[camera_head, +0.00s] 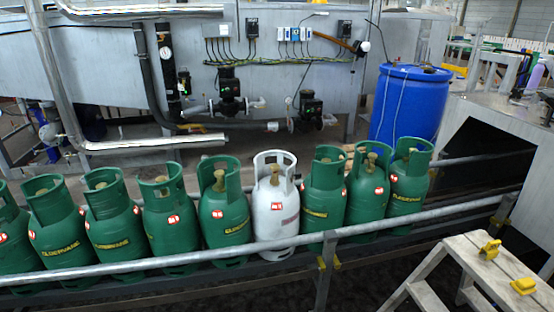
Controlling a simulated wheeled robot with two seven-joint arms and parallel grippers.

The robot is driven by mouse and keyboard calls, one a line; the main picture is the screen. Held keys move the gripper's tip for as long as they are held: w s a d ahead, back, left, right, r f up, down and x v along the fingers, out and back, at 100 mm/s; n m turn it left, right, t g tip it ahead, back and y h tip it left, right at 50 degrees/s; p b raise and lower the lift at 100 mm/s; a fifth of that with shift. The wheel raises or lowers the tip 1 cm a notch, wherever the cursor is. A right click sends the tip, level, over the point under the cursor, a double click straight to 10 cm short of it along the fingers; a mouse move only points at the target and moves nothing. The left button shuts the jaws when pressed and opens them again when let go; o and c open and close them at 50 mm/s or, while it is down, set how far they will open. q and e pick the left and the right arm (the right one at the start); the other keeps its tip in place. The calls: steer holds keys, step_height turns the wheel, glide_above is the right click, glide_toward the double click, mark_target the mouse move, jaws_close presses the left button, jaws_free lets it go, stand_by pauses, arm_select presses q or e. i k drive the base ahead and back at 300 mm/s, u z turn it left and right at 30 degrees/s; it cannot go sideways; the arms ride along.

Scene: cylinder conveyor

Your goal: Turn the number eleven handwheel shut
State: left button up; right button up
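A row of gas cylinders stands upright on the conveyor. Most are green, such as the green cylinder (227,222) left of the middle, and one is a white cylinder (275,222) in the middle. Each has an open collar, and tan valve tops show inside several collars, such as the valve top (274,175) on the white cylinder. Red-and-white number tags sit on the shoulders, such as the tag (276,206) on the white cylinder. The numbers are too small to read surely, so I cannot tell which handwheel is number eleven. Neither gripper is in view.
A metal guard rail (415,217) runs along the conveyor's near side. A wooden step stand (480,270) with two yellow pieces (490,249) is at the lower right. A blue drum (410,105), pipes and a grey panel (290,75) stand behind the cylinders.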

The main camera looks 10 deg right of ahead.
mark_target(274, 167)
steer(key=z, duration=0.2)
steer(key=i, duration=1)
steer(key=z, duration=0.1)
